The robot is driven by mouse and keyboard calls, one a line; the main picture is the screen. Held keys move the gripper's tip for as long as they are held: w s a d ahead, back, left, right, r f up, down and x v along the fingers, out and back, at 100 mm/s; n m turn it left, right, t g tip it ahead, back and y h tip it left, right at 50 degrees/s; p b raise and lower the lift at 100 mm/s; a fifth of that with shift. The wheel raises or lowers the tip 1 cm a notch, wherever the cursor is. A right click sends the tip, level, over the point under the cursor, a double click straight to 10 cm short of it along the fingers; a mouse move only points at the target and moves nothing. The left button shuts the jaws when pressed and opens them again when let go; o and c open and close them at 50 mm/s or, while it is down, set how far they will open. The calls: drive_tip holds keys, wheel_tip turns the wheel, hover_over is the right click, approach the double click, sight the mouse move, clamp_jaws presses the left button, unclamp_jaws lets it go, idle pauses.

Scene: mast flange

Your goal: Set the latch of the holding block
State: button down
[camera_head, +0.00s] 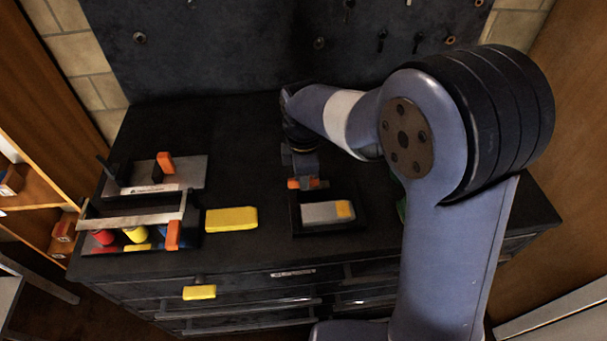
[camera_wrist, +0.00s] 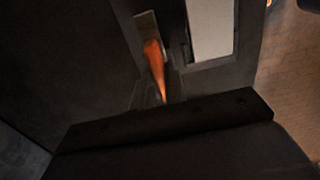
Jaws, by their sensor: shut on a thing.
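The holding block (camera_head: 297,226) is a dark tray-like fixture near the front middle of the cabinet top. A light grey piece with a yellow end (camera_head: 325,212) lies in it. An orange latch handle (camera_head: 308,184) is at its back left; the wrist view shows it as a narrow orange lever (camera_wrist: 155,66) beside the pale piece (camera_wrist: 211,28). My gripper (camera_head: 303,174) points down at the block's back edge and is shut on the orange latch handle. The fingertips are dark and the exact grip is partly hidden.
To the left, a grey plate (camera_head: 187,175) carries another orange handle (camera_head: 165,162). In front of it a dark rack holds red and yellow pieces. A yellow block (camera_head: 231,219) lies between rack and holding block. A dark pegboard (camera_head: 220,50) stands behind.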

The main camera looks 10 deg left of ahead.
drive_tip(key=shift+r, duration=0.1)
drive_tip(key=c, duration=1.4)
unclamp_jaws()
drive_tip(key=shift+c, duration=0.2)
wheel_tip(320, 180, up, 11)
drive_tip(key=shift+b, duration=0.3)
wheel_tip(320, 180, down, 11)
drive_tip(key=shift+p, duration=0.3)
drive_tip(key=shift+m, duration=0.3)
